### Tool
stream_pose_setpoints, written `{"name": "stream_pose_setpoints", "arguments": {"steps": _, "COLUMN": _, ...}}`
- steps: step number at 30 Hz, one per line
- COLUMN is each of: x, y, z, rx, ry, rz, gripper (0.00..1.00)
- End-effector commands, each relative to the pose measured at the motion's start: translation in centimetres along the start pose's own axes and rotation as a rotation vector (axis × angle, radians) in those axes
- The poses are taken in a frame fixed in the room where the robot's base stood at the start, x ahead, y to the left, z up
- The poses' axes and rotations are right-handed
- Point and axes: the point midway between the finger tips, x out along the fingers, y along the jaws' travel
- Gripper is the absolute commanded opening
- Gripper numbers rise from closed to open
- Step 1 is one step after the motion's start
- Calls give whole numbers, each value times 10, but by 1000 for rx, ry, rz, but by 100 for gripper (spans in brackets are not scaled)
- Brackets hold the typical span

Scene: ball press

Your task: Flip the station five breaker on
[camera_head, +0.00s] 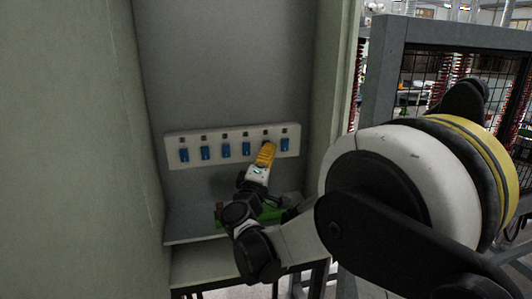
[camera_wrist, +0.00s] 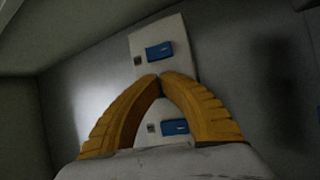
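A white breaker panel (camera_head: 195,138) is on the back wall of the recess. It carries a row of several blue breaker switches, each below a small dark square. My gripper (camera_head: 268,146), with yellow fingers, is in front of the panel, just left of the rightmost switch (camera_head: 285,145), and hides the station five breaker there. In the wrist view, my gripper's fingertips (camera_wrist: 160,76) meet, with nothing visible between them. One blue switch (camera_wrist: 159,51) is beyond the tips, near the panel's end. Another blue switch (camera_wrist: 175,127), likely station five, shows between the curved fingers. Contact cannot be told.
Tall side walls (camera_head: 80,140) enclose the recess on the left and right. A ledge (camera_head: 190,237) with a green object (camera_head: 270,214) lies below the panel. A grey mesh-panelled frame (camera_head: 425,62) stands outside to the right.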

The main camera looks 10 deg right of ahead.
Motion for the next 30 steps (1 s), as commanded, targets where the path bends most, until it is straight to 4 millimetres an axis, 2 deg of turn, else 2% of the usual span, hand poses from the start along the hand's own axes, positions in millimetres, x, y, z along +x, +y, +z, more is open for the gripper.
{"name": "stream_pose_setpoints", "arguments": {"steps": 10, "x": -11, "y": 6, "z": 6, "rx": 0, "ry": 0, "rz": 0, "gripper": 0}}
{"name": "stream_pose_setpoints", "arguments": {"steps": 22, "x": -14, "y": 8, "z": 7, "rx": 0, "ry": 0, "rz": 0, "gripper": 0}}
{"name": "stream_pose_setpoints", "arguments": {"steps": 30, "x": -33, "y": 18, "z": 17, "rx": 0, "ry": 0, "rz": 0, "gripper": 0}}
